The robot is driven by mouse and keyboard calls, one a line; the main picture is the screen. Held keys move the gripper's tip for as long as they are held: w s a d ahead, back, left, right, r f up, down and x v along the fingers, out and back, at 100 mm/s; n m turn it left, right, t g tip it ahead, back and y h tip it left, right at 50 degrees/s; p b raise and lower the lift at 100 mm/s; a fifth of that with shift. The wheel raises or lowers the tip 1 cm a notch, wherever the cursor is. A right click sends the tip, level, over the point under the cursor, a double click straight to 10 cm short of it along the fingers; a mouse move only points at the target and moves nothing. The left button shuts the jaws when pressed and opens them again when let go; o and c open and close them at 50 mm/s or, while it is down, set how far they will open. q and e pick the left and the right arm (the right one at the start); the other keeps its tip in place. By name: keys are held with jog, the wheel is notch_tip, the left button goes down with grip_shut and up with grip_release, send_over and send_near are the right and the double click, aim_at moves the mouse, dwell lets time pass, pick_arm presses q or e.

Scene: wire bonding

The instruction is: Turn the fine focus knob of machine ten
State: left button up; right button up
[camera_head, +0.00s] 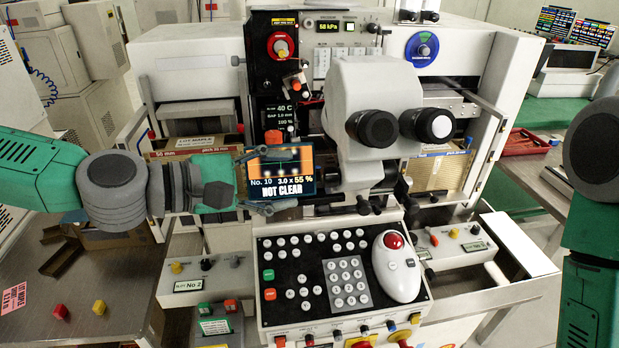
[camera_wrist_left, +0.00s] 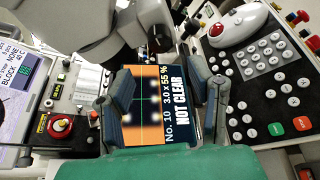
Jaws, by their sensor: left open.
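The white microscope (camera_head: 370,85) stands right of the screen, with two black eyepieces. Small dark knobs (camera_head: 366,206) sit low under the microscope; I cannot tell which is the fine focus knob. My left gripper (camera_head: 264,180) is open and empty, in front of the screen and left of the microscope. In the left wrist view, its two fingers (camera_wrist_left: 166,92) stand apart with the screen (camera_wrist_left: 182,108) between and beyond them. My right arm shows at the right edge; its gripper is out of view.
The control panel (camera_head: 265,318) with keypad and white trackball mouse (camera_head: 397,268) lies below the screen. A red knob (camera_head: 280,45) is on the upper panel. White side boxes (camera_head: 190,262) flank the panel. A metal table (camera_head: 28,330) at left holds red and yellow blocks.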

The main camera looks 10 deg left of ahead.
aim_at(322, 183)
pick_arm(q)
jog(key=w+d, duration=0.1)
jog(key=d, duration=0.1)
jog(key=w+d, duration=0.1)
jog(key=d, duration=0.1)
jog(key=d+f, duration=0.1)
jog(key=d, duration=0.2)
jog(key=shift+w, duration=0.4)
jog(key=shift+a, duration=1.4)
grip_shut()
jog(key=shift+d, duration=0.65)
jog(key=shift+w+d, duration=0.1)
jog(key=shift+d, duration=0.15)
jog(key=shift+d+f+m+b, duration=0.1)
jog(key=shift+m+b, duration=0.2)
jog(key=shift+b, duration=0.5)
jog(key=m+b, duration=0.1)
jog(key=m+t+b, duration=0.1)
jog(key=b, duration=0.1)
jog(key=a+m+b, duration=0.1)
jog(key=shift+s+f+t+h+b, duration=0.25)
jog(key=shift+t+h+b, duration=0.05)
jog(key=shift+h+b, duration=0.1)
jog(key=shift+d+m+t+b, duration=0.2)
jog(key=shift+m+t+b, duration=0.2)
jog(key=shift+m+b, duration=0.9)
pick_arm(e)
notch_tip(322, 183, down, 9)
jog(key=d, duration=0.1)
jog(key=shift+f, duration=0.2)
